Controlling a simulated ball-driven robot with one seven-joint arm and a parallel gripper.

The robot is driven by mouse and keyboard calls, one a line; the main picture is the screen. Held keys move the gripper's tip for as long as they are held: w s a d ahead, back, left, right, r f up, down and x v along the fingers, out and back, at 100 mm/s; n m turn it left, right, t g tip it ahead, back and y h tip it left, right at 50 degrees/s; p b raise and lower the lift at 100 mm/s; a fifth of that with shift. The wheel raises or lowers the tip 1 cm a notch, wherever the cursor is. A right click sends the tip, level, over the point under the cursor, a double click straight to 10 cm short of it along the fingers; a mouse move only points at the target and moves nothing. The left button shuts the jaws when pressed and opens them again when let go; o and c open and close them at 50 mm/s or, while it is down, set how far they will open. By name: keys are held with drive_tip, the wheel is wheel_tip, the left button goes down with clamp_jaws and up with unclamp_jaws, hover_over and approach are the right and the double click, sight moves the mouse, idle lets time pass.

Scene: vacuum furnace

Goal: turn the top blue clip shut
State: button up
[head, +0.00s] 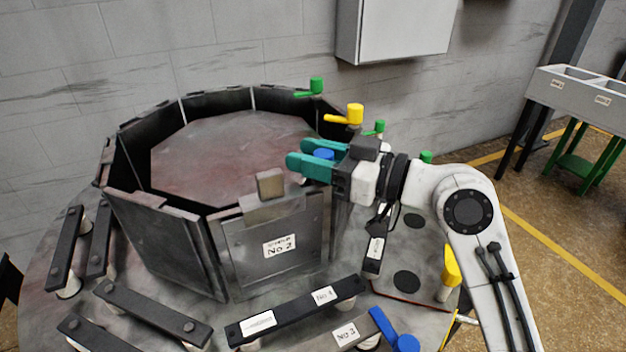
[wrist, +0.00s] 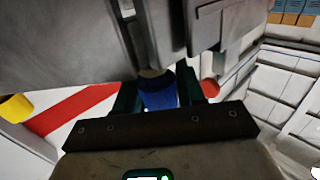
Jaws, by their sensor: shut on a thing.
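The top blue clip (head: 323,154) is at the right rim of the ring of dark panels, partly hidden by my gripper. My gripper (head: 303,156) reaches in from the right, its teal fingers on either side of the clip's blue knob. In the wrist view, the blue knob (wrist: 160,92) sits between the two teal fingers, below grey metal parts. The fingers are shut on it. The clip's lever is hidden, so I cannot tell its angle. Another blue clip (head: 405,342) is low at the front edge.
A yellow clip (head: 350,114) and a green clip (head: 315,87) stand just behind my gripper. A smaller green clip (head: 379,127) is close to its right. The No 2 panel (head: 270,265) stands in front. Black bars (head: 150,310) lie around the round table.

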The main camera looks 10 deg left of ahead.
drive_tip(key=n+g+b, duration=0.2)
drive_tip(key=g+b, duration=0.2)
drive_tip(key=shift+s+f+n+y+b, duration=0.15)
drive_tip(key=shift+f+n+y+b, duration=0.15)
drive_tip(key=shift+n, duration=0.1)
drive_tip(key=n+g+b, duration=0.1)
drive_tip(key=g, duration=0.2)
drive_tip(key=shift+s+r+n, duration=0.1)
drive_tip(key=shift+s+n, duration=0.05)
drive_tip(key=shift+n, duration=0.25)
drive_tip(key=shift+c, duration=0.4)
drive_tip(key=shift+s+d+n+g+h+b, duration=0.15)
drive_tip(key=shift+n+g+h, duration=0.35)
drive_tip(key=shift+n+g, duration=0.6)
drive_tip(key=shift+s+a+n+g+h+b, duration=0.15)
drive_tip(key=shift+n+g+h, duration=0.45)
drive_tip(key=shift+g, duration=0.95)
drive_tip(key=shift+s+d+n+g+h+b, duration=0.15)
drive_tip(key=shift+n+g+h, duration=0.25)
drive_tip(key=shift+n+g, duration=0.75)
drive_tip(key=shift+g, duration=0.4)
drive_tip(key=o, duration=1)
drive_tip(key=shift+f, duration=0.2)
drive_tip(key=shift+r, duration=0.1)
drive_tip(key=shift+r, duration=0.2)
